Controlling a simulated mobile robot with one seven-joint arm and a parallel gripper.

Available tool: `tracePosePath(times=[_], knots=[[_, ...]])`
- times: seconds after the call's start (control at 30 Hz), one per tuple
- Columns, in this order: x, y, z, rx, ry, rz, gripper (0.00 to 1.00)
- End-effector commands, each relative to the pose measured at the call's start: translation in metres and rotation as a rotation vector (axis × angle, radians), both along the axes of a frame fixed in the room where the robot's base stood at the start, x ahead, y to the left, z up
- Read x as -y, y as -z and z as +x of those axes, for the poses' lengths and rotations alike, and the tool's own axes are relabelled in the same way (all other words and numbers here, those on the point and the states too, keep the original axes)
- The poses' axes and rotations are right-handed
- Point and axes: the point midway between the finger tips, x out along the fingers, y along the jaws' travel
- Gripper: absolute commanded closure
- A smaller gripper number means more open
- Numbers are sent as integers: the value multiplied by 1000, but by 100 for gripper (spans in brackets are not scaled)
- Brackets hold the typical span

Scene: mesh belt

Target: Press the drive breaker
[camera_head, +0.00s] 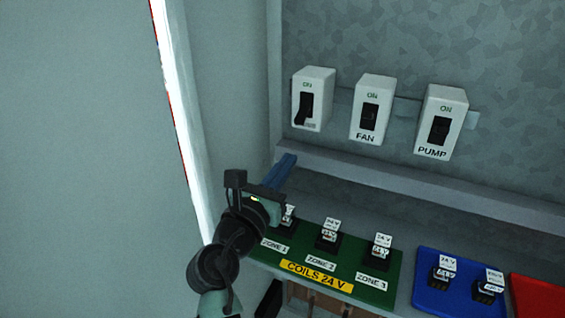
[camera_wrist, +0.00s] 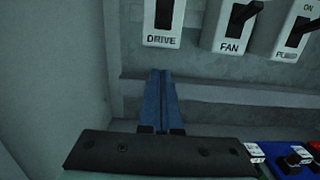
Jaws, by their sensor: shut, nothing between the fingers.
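The drive breaker is a white box with a black toggle at the upper left of the panel (camera_head: 313,98); in the head view its lower label is not readable. In the wrist view the drive breaker (camera_wrist: 164,22) reads DRIVE, and its top is cut off. My gripper (camera_head: 289,158) is below the drive breaker and a little to its left in the head view, apart from it. In the wrist view the blue fingers of my gripper (camera_wrist: 160,74) are together, empty, and point up towards the breaker's underside.
The FAN breaker (camera_head: 370,108) and PUMP breaker (camera_head: 440,122) stand to the right. A grey ledge (camera_head: 420,184) runs below them. Under it lie a green board (camera_head: 375,288) with several relays, a blue board (camera_head: 432,300) and a red one (camera_head: 540,298). A cabinet side wall is close on the left.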

Motion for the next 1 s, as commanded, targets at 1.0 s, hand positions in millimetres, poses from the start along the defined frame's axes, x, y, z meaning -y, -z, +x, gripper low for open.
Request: tracePosePath(times=[1.0], knots=[[19, -43, 46, -1, 0, 1, 100]])
